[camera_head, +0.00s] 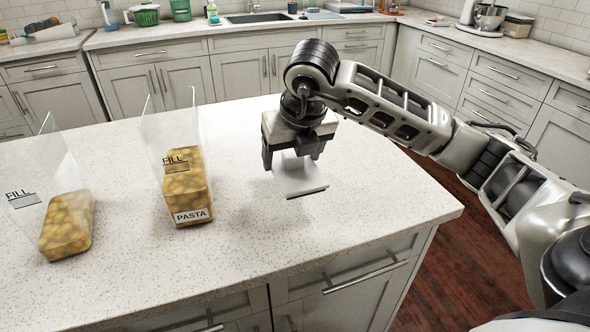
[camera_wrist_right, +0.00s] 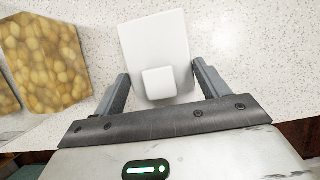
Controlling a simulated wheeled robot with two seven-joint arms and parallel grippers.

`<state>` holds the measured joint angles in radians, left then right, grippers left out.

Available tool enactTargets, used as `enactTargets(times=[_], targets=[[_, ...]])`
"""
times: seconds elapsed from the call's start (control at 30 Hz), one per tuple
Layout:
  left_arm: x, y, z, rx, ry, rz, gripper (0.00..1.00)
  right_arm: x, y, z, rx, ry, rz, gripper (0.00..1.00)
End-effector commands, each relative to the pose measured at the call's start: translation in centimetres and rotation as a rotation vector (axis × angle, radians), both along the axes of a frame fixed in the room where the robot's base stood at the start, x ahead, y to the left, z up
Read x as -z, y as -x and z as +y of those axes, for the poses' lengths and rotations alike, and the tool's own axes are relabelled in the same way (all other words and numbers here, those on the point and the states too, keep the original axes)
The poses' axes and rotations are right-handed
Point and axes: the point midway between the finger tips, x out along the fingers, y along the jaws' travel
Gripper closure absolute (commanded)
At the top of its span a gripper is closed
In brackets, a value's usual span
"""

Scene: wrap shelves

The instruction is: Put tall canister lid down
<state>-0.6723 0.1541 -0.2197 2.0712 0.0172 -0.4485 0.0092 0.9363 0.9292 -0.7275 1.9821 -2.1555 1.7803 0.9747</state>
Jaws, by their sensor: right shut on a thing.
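The lid (camera_head: 298,178) is a pale, flat square plate below my right gripper, over the island's countertop. In the right wrist view the white lid (camera_wrist_right: 152,45) shows a square knob (camera_wrist_right: 159,81) facing the camera. My right gripper (camera_head: 292,160) points down and is shut on the lid, with a finger on each side of it. Whether the lid touches the counter is hard to tell. The tall clear canister (camera_head: 188,205), labelled PASTA and FILL, stands left of the gripper, without a lid on top. My left gripper is out of view.
A second clear open canister (camera_head: 66,225) with similar contents stands farther left. The speckled countertop (camera_head: 250,240) is bare around the lid and in front of it. The island's right edge lies to the right of the gripper. Back counters hold kitchen items.

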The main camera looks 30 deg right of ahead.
Motion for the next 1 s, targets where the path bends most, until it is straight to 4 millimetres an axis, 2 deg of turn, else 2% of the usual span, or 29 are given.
enactTargets(times=[0.3, 0.5, 0.87, 0.9, 0.97, 1.0], targets=[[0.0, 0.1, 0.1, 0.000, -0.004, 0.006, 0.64, 2.7, -1.4, -1.6, 0.002, 0.002, 0.003, 0.50], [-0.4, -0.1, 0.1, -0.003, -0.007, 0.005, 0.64, 5.1, -1.3, -1.4, -0.002, 0.001, 0.001, 0.50], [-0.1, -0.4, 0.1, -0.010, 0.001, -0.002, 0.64, 5.7, -1.3, -1.4, -0.001, 0.000, -0.001, 0.50], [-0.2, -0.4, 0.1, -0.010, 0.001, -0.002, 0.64, 5.7, -1.3, -1.4, -0.001, 0.000, -0.001, 0.21], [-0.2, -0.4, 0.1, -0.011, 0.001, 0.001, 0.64, 5.6, -1.3, -1.4, -0.001, 0.000, -0.001, 0.04], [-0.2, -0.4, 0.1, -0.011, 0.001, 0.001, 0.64, 5.6, -1.3, -1.4, -0.001, 0.000, -0.001, 0.04]])
